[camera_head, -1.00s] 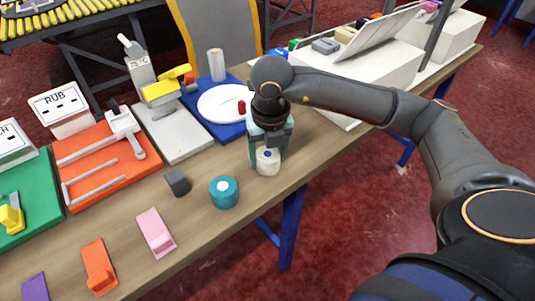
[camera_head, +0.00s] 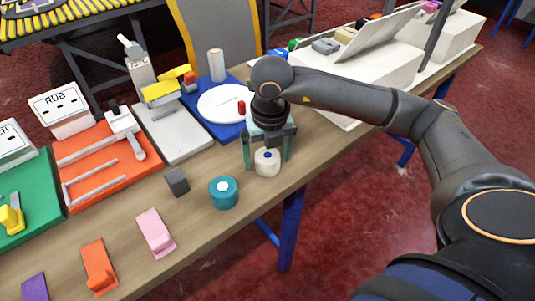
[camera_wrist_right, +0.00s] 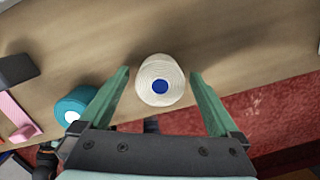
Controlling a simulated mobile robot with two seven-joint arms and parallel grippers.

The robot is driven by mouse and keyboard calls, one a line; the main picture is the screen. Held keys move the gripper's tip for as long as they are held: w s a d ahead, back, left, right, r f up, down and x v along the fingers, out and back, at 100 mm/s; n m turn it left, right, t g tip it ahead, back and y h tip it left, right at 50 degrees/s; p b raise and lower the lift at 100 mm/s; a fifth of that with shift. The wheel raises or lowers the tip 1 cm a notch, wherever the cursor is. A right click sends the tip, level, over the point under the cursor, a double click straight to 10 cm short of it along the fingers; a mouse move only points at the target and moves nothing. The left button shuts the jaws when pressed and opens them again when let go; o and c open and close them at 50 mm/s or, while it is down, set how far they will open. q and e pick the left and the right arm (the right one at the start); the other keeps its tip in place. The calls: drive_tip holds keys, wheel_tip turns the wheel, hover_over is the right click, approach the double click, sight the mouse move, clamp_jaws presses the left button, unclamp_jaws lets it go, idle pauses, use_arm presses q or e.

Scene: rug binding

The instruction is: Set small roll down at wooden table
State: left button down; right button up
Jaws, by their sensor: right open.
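The small roll (camera_head: 267,162) is white with a blue centre and stands upright on the wooden table (camera_head: 205,234) near its front edge. It also shows in the right wrist view (camera_wrist_right: 160,80), between and ahead of the spread fingers. My right gripper (camera_head: 267,158) is open, its green fingers on either side of the roll with a gap to each. The same fingers show in the right wrist view (camera_wrist_right: 163,90). My left gripper is not in view.
A teal roll (camera_head: 223,192) stands just left of the small roll. A dark grey block (camera_head: 177,182), a pink piece (camera_head: 156,233) and an orange piece (camera_head: 99,267) lie further left. Behind are a blue base with a white disc (camera_head: 222,103) and a grey plate device (camera_head: 172,130).

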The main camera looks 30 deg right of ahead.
sight(269, 160)
wheel_tip(269, 160, up, 12)
drive_tip(key=s+p, duration=0.1)
drive_tip(key=shift+s+a, duration=0.15)
drive_tip(key=shift+a, duration=0.1)
drive_tip(key=shift+a, duration=0.1)
